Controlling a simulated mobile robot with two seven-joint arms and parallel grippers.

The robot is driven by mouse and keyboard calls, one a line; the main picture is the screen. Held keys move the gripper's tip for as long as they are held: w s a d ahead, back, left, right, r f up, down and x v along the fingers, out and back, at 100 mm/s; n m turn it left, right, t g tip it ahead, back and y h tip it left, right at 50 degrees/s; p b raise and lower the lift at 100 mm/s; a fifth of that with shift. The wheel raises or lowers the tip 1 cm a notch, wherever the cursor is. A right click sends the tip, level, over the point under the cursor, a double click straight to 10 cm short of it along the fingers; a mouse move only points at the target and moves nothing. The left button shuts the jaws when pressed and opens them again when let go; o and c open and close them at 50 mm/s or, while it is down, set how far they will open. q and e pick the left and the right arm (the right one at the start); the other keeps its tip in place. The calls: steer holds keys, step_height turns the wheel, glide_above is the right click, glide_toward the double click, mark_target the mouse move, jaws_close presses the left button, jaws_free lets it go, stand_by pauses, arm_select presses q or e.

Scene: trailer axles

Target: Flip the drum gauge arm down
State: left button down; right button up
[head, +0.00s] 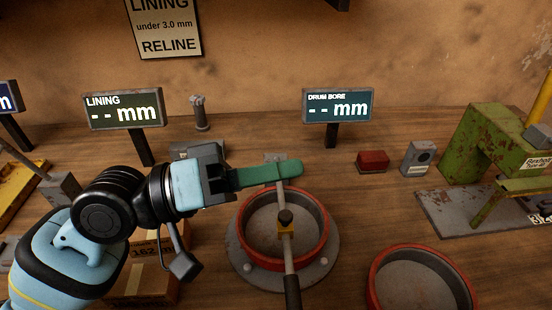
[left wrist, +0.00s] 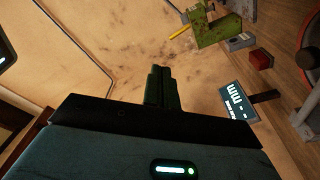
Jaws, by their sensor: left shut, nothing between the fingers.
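The drum gauge arm (head: 289,262) is a thin grey rod with a yellow block, a dark knob and a black handle at its near end. In the head view it runs from behind the red-rimmed drum (head: 240,228) across its opening; I cannot tell how far it is tilted. My left gripper (head: 297,168) is shut and empty, its green fingers pointing right above the drum's far side. The fingers overlap the rod's far end in the picture; contact cannot be told. The left wrist view shows the shut fingers (left wrist: 160,88). My right gripper is not in view.
The drum bore display (head: 336,106) reads "-- mm" behind the drum, as does the lining display (head: 122,109). A red box (head: 373,161), a grey box (head: 418,158) and a green machine (head: 483,140) stand right. Another red-rimmed drum (head: 372,290) is at front right.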

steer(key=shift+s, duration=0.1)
